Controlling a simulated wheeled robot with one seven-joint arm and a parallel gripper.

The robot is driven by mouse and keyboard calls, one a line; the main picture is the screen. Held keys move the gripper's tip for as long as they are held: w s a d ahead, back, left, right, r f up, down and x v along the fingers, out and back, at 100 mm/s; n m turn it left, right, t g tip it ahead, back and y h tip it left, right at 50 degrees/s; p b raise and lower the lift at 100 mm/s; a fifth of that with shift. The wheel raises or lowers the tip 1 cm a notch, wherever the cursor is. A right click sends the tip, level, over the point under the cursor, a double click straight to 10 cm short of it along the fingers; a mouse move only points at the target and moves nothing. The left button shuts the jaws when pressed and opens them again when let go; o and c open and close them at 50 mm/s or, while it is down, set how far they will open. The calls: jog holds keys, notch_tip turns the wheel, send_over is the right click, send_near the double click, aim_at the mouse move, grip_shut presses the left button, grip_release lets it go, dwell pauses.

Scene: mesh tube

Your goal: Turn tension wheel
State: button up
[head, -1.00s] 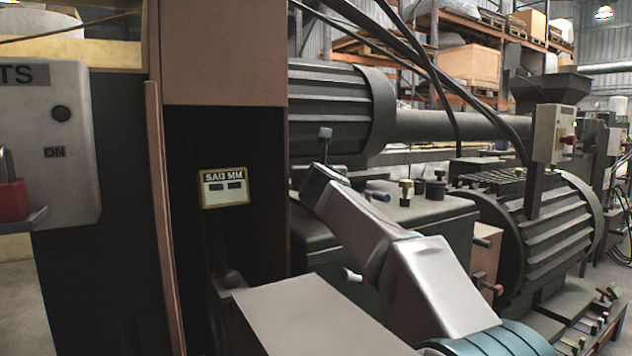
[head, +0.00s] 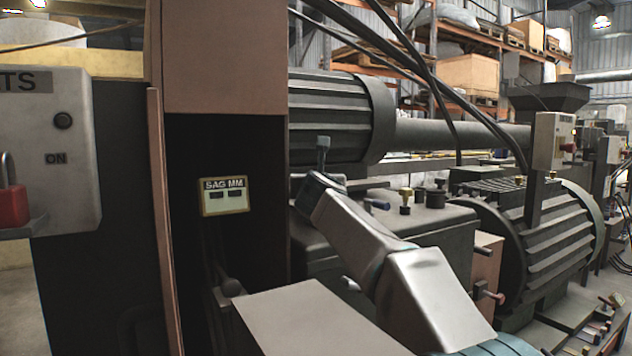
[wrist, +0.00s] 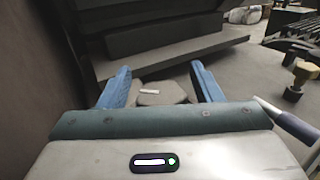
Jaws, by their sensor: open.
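My gripper (wrist: 160,68) is open in the wrist view, with its two blue fingers apart. A small grey angular block (wrist: 163,93) shows between the fingers, with a small pale strip (wrist: 149,88) just behind it; I see no finger closed on it. In the head view my gripper (head: 318,184) is at the end of my arm, above the dark machine housing, its fingers hard to make out. A gauge reading SAG MM (head: 224,196) is in the dark recess to its left. I cannot tell which part is the tension wheel.
A grey switch box with a red padlock (head: 12,206) is at the far left. A brown post (head: 222,55) stands left of my gripper. A ribbed cylinder (head: 335,112) lies behind it. Small knobs (head: 405,198) stand on the housing to its right.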

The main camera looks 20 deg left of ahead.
jog(key=shift+r+p, duration=0.5)
jog(key=shift+r, duration=0.1)
notch_tip(320, 180, up, 3)
jog(key=p, duration=0.3)
jog(key=shift+r, duration=0.2)
jog(key=d+r+p, duration=0.6)
jog(key=d, duration=0.5)
jog(key=shift+d+r, duration=0.15)
jog(key=shift+d, duration=0.15)
